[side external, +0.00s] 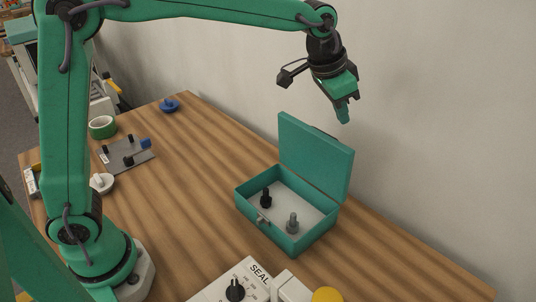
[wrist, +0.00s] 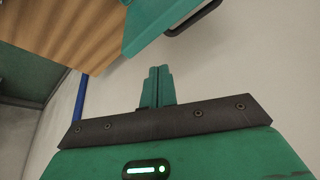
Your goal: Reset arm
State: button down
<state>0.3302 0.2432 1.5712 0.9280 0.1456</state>
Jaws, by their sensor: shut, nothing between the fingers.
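My gripper (side external: 343,113) is raised in the air above and slightly right of the open box's lid in the side external view. Its fingers are together and hold nothing; they also show closed in the wrist view (wrist: 157,86). My green arm stretches across the top of the side external view from its base at the lower left. The fingers point downward, apart from the box and the table.
A teal box (side external: 290,246) with its lid (side external: 315,157) up holds two pegs. A green tape roll (side external: 102,127), a grey plate (side external: 125,156) and a blue knob (side external: 170,105) lie left. A SEAL device (side external: 215,292) stands in front. The middle table (side external: 205,185) is clear.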

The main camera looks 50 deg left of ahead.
jog(key=s+a+n, duration=0.1)
jog(key=s+a, duration=0.4)
jog(key=s, duration=0.4)
jog(key=s+a+f+n+y, duration=0.1)
jog(key=s+a+n, duration=0.1)
jog(key=s+a, duration=0.4)
jog(key=s+a+f+n+t, duration=0.1)
jog(key=s+a, duration=0.5)
jog(key=s, duration=0.6)
jog(key=shift+s+f+n, duration=0.15)
jog(key=shift+f+n, duration=0.1)
jog(key=shift+n, duration=0.45)
